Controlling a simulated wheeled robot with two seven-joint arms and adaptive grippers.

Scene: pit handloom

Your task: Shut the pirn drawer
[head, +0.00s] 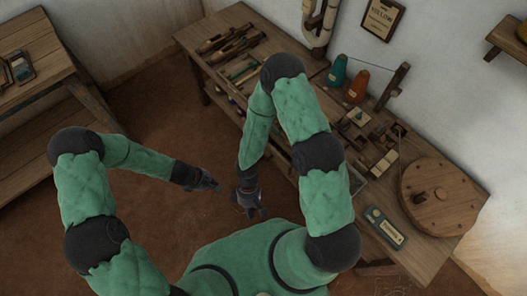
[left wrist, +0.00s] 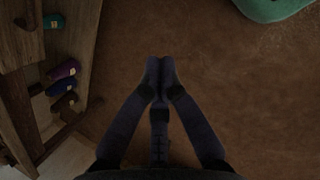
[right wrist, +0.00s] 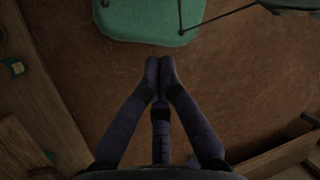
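In the left wrist view, an open wooden drawer (left wrist: 89,45) stands out at the left. It holds several coloured pirns, among them a purple one (left wrist: 64,70) and a blue one (left wrist: 61,87). In the head view I cannot make the drawer out; my right arm covers part of the bench front. My left gripper (head: 214,186) is over the floor, with its fingertips together and nothing between them. My right gripper (head: 256,211) is also over the floor near the bench, its fingertips together and empty. Neither gripper touches the drawer.
The workbench (head: 440,255) runs along the wall, with a round wooden disc (head: 455,200), green (head: 337,71) and orange (head: 358,86) spools, and a labelled box (head: 385,228). A wooden shelf table (head: 30,95) stands at the left. The brown floor (head: 150,120) between is clear.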

